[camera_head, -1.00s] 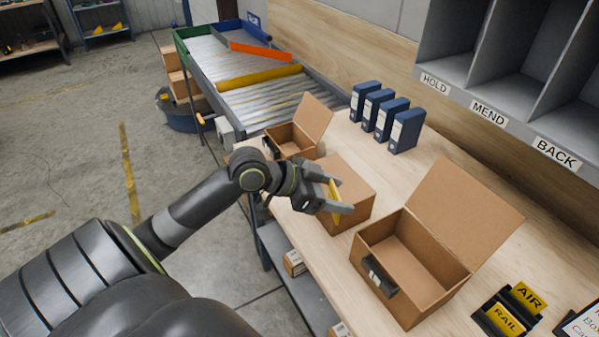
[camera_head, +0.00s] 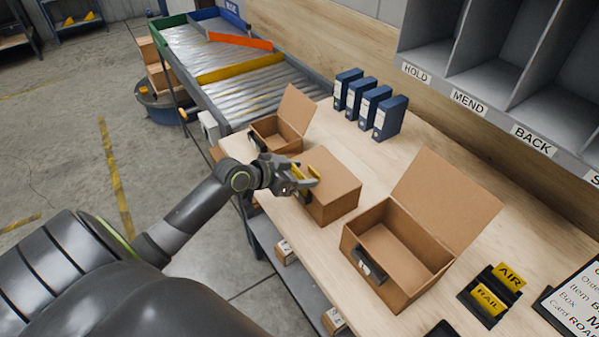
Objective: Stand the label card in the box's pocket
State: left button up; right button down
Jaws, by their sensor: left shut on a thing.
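My left gripper (camera_head: 314,182) is shut on a yellow label card (camera_head: 313,171), at the near left side of the closed middle box (camera_head: 335,190). Yellow shows on both sides of a finger, and the card's lettering cannot be read. A dark pocket (camera_head: 306,197) on that box's near face is mostly hidden by the gripper. I cannot tell whether the card touches the pocket. The open right box (camera_head: 384,275) has a black pocket (camera_head: 370,264) on its front. The open far-left box (camera_head: 271,137) also has a dark pocket, partly hidden. My right gripper is not in view.
A black holder (camera_head: 467,299) with yellow AIR (camera_head: 510,276) and RAIL (camera_head: 488,299) cards stands at the right, by an order sheet (camera_head: 580,310). Several blue binders (camera_head: 388,118) stand at the back below grey shelves. A roller conveyor (camera_head: 230,75) lies beyond the bench.

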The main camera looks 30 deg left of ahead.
pick_arm(q)
jog(key=shift+f, duration=0.25)
jog(key=o, duration=0.9)
jog(key=shift+o, duration=0.2)
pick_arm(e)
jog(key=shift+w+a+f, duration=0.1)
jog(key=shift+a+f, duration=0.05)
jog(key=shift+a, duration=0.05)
pick_arm(q)
jog(key=shift+r, duration=0.2)
jog(key=shift+s+a, duration=0.2)
jog(key=shift+s, duration=0.05)
jog(key=b+v, duration=0.1)
jog(key=v, duration=1)
jog(key=shift+s+r, duration=0.2)
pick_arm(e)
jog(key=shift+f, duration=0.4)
